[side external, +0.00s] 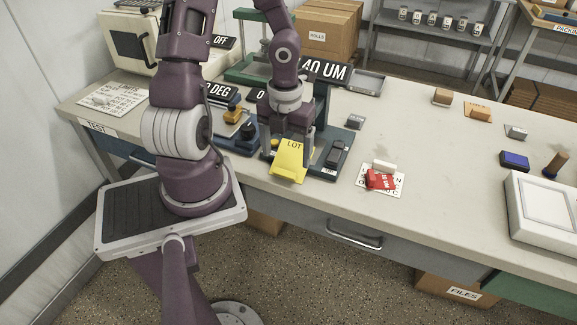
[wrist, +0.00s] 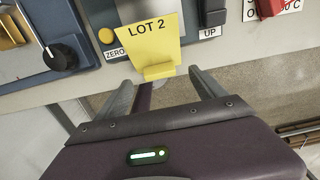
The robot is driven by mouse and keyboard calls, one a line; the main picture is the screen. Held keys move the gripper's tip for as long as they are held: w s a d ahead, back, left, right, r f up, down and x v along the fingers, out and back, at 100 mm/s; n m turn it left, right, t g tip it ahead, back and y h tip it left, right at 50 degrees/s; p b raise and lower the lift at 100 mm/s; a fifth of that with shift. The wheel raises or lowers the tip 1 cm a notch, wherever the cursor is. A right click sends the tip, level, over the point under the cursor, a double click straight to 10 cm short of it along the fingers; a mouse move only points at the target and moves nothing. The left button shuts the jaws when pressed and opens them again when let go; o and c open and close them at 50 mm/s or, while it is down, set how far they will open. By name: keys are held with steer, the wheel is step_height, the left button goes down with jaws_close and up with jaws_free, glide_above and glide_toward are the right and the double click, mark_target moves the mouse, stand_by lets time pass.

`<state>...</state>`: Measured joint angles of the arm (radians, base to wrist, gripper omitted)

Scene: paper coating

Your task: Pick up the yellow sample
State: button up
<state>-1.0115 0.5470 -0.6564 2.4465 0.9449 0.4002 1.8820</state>
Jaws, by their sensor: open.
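The yellow sample (side external: 289,165) is a flat card marked "LOT"; in the wrist view (wrist: 150,42) it reads "LOT 2". It lies on a blue device (side external: 326,162), and its near end, with a raised yellow tab, reaches past the bench's front edge. My gripper (side external: 287,150) points down at the card. In the wrist view my gripper (wrist: 160,76) is open, one finger on each side of the tab, with gaps showing. Whether the fingertips are level with the tab is unclear.
A device with an orange block and black knob (wrist: 62,57) stands left of the card. A red tag on a white card (side external: 396,188) lies to the right. Signs read "40 UM" (side external: 325,71), "ZERO" (wrist: 115,53) and "UP" (wrist: 209,33). The bench middle right is mostly clear.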

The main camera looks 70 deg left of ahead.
mark_target(284, 170)
steer(key=f, duration=0.3)
steer(key=shift+s+d+f, duration=0.2)
steer(key=shift+s+f, duration=0.15)
steer(key=shift+f, duration=0.65)
steer(key=shift+c, duration=0.2)
steer(key=c, duration=1.4)
steer(key=shift+r, duration=0.1)
step_height(284, 170, up, 10)
steer(key=f, duration=0.1)
steer(key=shift+s+d+f, duration=0.2)
steer(key=shift+d+f, duration=0.25)
steer(key=shift+f, duration=0.9)
steer(key=shift+s+d+f, duration=0.2)
steer(key=shift+d+f, duration=0.25)
steer(key=shift+f, duration=0.85)
steer(key=shift+s+d+f, duration=0.2)
steer(key=shift+d+f, duration=0.25)
steer(key=shift+f, duration=0.9)
